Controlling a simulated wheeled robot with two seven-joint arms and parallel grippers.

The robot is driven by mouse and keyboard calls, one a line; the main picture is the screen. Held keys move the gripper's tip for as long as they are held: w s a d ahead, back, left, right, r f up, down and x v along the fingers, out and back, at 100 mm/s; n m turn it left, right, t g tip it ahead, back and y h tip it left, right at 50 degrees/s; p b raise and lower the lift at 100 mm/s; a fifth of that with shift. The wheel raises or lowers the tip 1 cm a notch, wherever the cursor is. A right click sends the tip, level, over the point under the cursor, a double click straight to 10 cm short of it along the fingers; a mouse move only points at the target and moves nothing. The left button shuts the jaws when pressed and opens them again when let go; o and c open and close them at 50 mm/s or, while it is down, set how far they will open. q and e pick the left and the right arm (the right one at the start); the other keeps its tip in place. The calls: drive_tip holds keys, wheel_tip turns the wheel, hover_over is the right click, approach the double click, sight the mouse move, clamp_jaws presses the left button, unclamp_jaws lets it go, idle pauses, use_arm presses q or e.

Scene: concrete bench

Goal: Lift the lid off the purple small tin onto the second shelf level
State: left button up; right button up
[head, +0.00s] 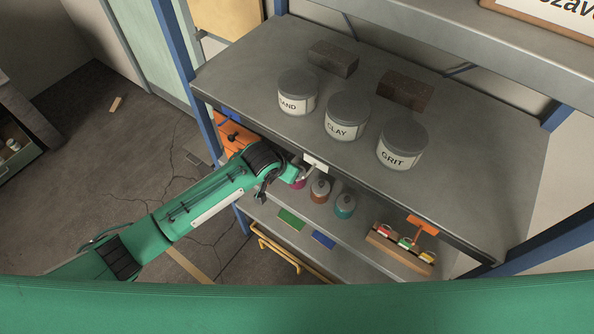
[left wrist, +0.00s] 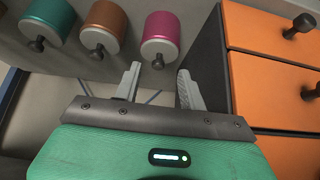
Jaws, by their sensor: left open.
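The purple small tin (left wrist: 165,27) has a grey lid (left wrist: 158,49) with a dark knob. In the left wrist view the lid is on it. In the head view the purple tin (head: 298,184) is partly hidden by my left gripper (head: 299,174), on the level under the jars. My left gripper (left wrist: 159,87) is open and empty. Its fingertips point toward the purple tin, and the knob shows between and just beyond them, apart from both. A brown tin (head: 320,190) and a teal tin (head: 344,206) stand beside it, both lidded. My right gripper is out of view.
The shelf board above (head: 240,95) carries jars marked SAND, CLAY (head: 347,116) and GRIT, and two dark bricks. An orange drawer unit (left wrist: 270,70) stands close beside my left gripper. A green pad (head: 291,219), a blue pad (head: 324,239) and a wooden rack (head: 400,254) are on the tins' level.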

use_arm(q)
drive_tip(key=shift+w+d+f+p, duration=0.4)
drive_tip(key=shift+w+d+f, duration=0.35)
drive_tip(key=shift+w+f, duration=0.25)
drive_tip(key=shift+d+f, duration=0.15)
drive_tip(key=shift+f, duration=0.35)
clamp_jaws()
